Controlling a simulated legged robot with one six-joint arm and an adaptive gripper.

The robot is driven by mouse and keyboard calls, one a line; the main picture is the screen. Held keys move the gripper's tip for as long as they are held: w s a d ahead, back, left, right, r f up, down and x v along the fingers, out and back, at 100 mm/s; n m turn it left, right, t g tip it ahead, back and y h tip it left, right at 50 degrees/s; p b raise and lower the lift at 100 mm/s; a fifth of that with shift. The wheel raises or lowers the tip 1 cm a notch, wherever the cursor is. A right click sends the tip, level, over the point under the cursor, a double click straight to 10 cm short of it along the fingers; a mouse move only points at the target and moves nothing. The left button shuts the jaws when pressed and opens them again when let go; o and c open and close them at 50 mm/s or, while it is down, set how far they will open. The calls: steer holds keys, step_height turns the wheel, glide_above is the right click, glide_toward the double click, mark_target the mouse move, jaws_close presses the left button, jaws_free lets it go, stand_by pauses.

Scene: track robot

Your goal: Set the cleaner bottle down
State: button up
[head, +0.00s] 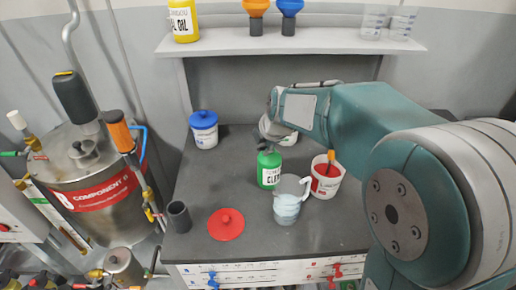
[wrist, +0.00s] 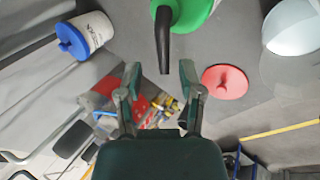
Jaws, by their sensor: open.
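The green cleaner bottle (head: 268,170) stands upright on the dark grey worktop (head: 190,180), with its label facing the head camera. In the wrist view the green bottle (wrist: 195,12) is at the top edge, partly cut off, and its black spout points down the picture. My gripper (wrist: 160,75) is open, its two fingers spread apart. The spout's tip shows between the fingertips, but the green body lies beyond them; I cannot tell whether anything touches. In the head view my gripper is hard to make out behind the bottle's top.
A clear measuring jug (head: 287,208) stands close to the bottle at front right, with a red-and-white tub (head: 326,182) behind it. A red lid (head: 226,224), a dark cup (head: 179,216) and a blue-lidded jar (head: 203,132) are to the left. A shelf (head: 290,43) runs above.

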steer(key=a+v, duration=0.2)
steer(key=v, duration=0.6)
steer(key=s+d+f+m+h, duration=0.1)
steer(key=s+d+m, duration=0.4)
steer(key=s+m, duration=0.6)
steer(key=s+d+f+m+h, duration=0.1)
steer(key=s+d+m, duration=0.5)
steer(key=s+m, duration=0.6)
steer(key=shift+s, duration=0.6)
